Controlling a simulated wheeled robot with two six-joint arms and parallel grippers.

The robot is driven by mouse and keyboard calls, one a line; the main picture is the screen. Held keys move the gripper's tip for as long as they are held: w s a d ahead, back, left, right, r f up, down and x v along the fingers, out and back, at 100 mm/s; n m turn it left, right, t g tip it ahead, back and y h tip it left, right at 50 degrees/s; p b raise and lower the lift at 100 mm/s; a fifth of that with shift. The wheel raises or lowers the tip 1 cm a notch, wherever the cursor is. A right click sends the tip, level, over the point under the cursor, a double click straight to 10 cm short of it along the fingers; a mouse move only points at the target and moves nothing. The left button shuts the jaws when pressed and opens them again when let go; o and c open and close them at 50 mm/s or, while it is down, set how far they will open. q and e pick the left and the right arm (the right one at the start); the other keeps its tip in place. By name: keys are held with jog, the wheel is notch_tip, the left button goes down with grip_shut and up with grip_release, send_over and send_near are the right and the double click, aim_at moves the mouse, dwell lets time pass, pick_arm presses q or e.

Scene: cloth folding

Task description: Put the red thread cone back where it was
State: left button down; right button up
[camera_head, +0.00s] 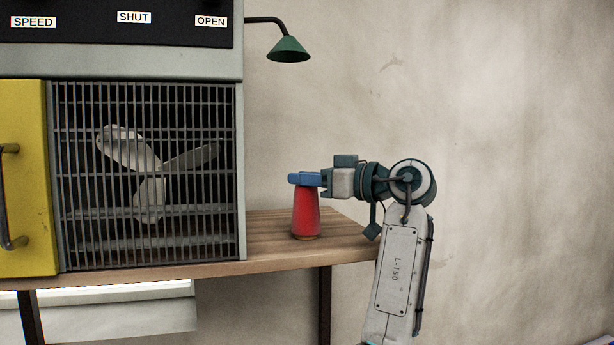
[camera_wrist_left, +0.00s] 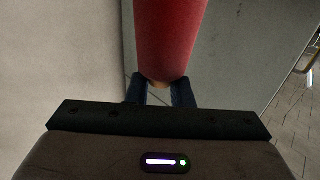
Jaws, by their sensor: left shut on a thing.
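The red thread cone (camera_head: 305,213) stands upright over the right end of the wooden table (camera_head: 268,248), to the right of the caged fan. I cannot tell whether its base touches the wood or hangs just above it. My left gripper (camera_head: 304,179) reaches in from the right and is shut on the cone's narrow top end. In the left wrist view the cone (camera_wrist_left: 170,38) runs up out of the picture, its narrow end between the two blue fingers (camera_wrist_left: 160,93). The fingers hide the very top of the cone in the head view. My right gripper is in neither view.
A machine with a caged fan (camera_head: 150,165) and a yellow door (camera_head: 25,180) fills the left. A green lamp (camera_head: 289,50) hangs on a bent arm above the cone. The table is bare around the cone, and its right edge is close by.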

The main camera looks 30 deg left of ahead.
pick_arm(q)
jog(key=shift+f, duration=0.15)
jog(key=c, duration=1.3)
grip_release()
jog(key=shift+d, duration=0.15)
jog(key=d+b, duration=0.2)
jog(key=d, duration=0.2)
jog(key=d+b, duration=0.2)
jog(key=d, duration=0.1)
jog(key=w+d+b, duration=0.1)
jog(key=d+b, duration=0.2)
jog(key=d, duration=0.1)
jog(key=shift+d, duration=0.35)
